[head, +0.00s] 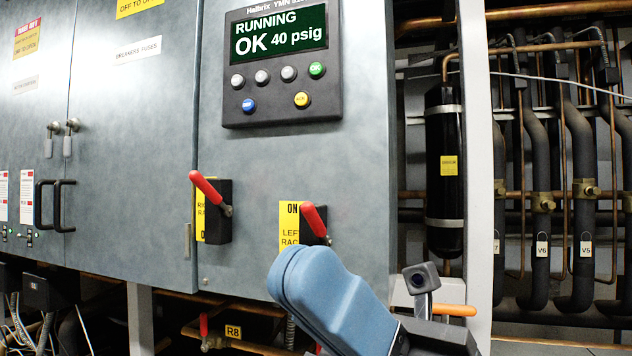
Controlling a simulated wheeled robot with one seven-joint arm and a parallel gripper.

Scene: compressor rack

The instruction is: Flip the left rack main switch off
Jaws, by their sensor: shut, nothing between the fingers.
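The left rack main switch (314,221) has a red handle on a black base, beside a yellow label (291,222) reading "ON" and "LEFT RAC". Its handle tilts up and to the left, like that of the neighbouring switch. My gripper (287,268), with thick blue fingers, is shut and empty in the lower middle of the head view. Its tips appear just below the left rack switch and cover the lower part of the label and switch area. I cannot tell whether it touches the switch.
A similar red-handled switch (206,188) with a partly hidden yellow label sits to the left. Above is a control panel (283,62) reading "RUNNING OK 40 psig". Cabinet door handles (57,206) stick out at left. A black cylinder (444,140) and pipes stand right.

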